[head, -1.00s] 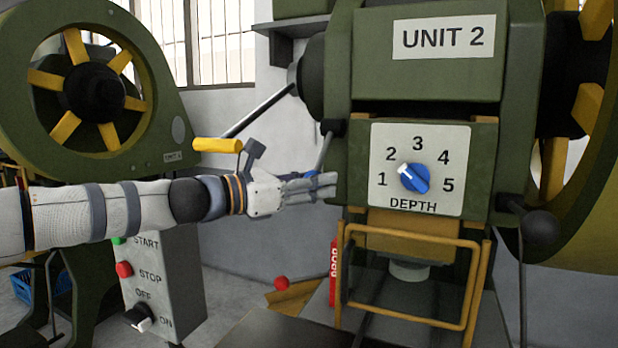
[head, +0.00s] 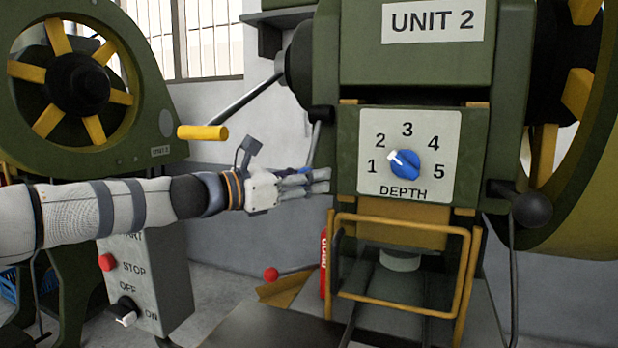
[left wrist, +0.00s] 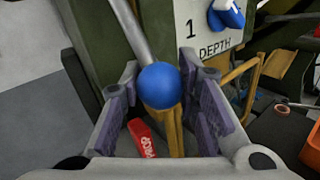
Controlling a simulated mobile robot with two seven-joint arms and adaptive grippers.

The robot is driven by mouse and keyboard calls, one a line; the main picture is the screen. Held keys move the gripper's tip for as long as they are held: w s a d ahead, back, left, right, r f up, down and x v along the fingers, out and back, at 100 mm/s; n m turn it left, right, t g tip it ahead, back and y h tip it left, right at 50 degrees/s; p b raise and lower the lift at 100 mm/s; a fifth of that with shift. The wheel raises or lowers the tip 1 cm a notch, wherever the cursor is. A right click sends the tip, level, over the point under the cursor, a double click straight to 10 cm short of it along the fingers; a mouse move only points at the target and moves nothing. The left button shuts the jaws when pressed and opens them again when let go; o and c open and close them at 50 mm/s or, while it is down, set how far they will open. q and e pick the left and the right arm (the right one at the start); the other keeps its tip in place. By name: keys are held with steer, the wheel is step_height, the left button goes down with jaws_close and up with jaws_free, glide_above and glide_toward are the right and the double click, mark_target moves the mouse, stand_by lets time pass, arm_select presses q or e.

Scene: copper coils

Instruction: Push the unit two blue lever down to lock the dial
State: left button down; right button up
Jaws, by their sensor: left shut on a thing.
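The unit two blue lever (head: 314,146) is a grey rod on the left side of the green machine, angled down to a round blue knob. The knob is mostly hidden by my fingers in the head view and shows clearly in the left wrist view (left wrist: 160,85). My left gripper (head: 316,179) reaches in from the left and is shut on the knob, with a finger on each side of it. My right gripper is not in view.
A yellow-handled bar (head: 203,132) sticks out just above my left wrist. A grey control box (head: 150,262) stands below my forearm. A yellow guard frame (head: 400,226) is below the dial. A black ball handle (head: 532,210) is at the right.

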arm_select(q)
steer(key=c, duration=1.2)
jaws_free()
steer(key=shift+w+a+f, duration=0.1)
steer(key=shift+w+a, duration=0.05)
steer(key=shift+w, duration=0.05)
steer(key=shift+s, duration=0.1)
